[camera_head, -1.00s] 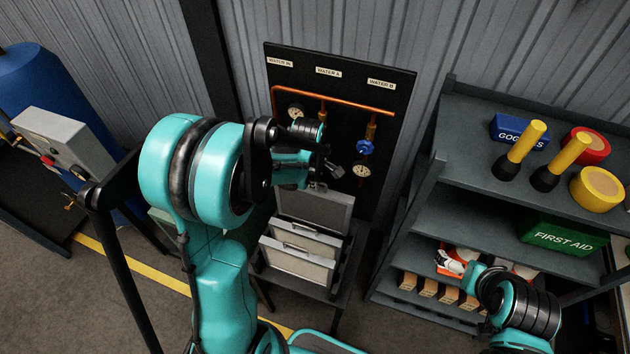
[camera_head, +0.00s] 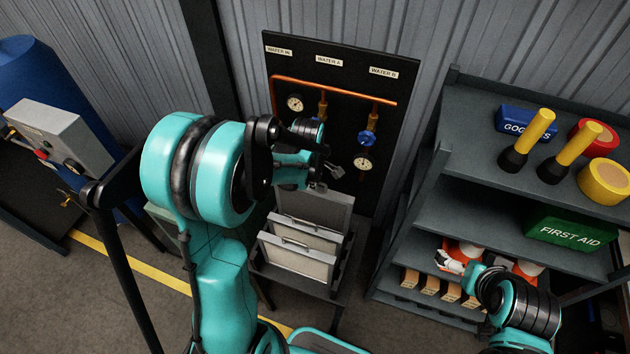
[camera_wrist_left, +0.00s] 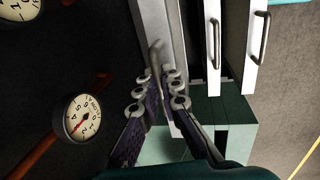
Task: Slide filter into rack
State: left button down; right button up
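Flat light-grey filters with handles stand in a dark rack (camera_head: 343,277) in the head view. The rearmost filter (camera_head: 335,210) stands highest, behind two others (camera_head: 318,236) and (camera_head: 296,258). My left gripper (camera_head: 328,177) is at the top edge of the rearmost filter. In the left wrist view its fingers (camera_wrist_left: 163,85) are close together around a grey metal handle (camera_wrist_left: 156,55), which appears to be held between them. The two other filters show at the upper right (camera_wrist_left: 213,45), untouched. My right gripper (camera_head: 455,264) is small in front of the shelf; its finger state is unclear.
A black panel (camera_head: 285,60) with copper pipes and gauges (camera_head: 296,102) stands behind the rack. A grey shelf (camera_head: 470,205) with goggles box, yellow-handled tools and first aid box (camera_head: 570,232) is right. A blue tank (camera_head: 30,75) is left.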

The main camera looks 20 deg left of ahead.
aim_at(315, 203)
pick_arm(q)
jog(key=shift+f+b, duration=0.6)
jog(key=shift+f, duration=0.2)
jog(key=shift+f+b, duration=2.3)
jog(key=shift+f, duration=0.2)
jog(key=shift+f+b, duration=2.4)
jog(key=shift+f, duration=0.25)
jog(key=c, duration=1.6)
grip_release()
jog(key=shift+c, duration=0.2)
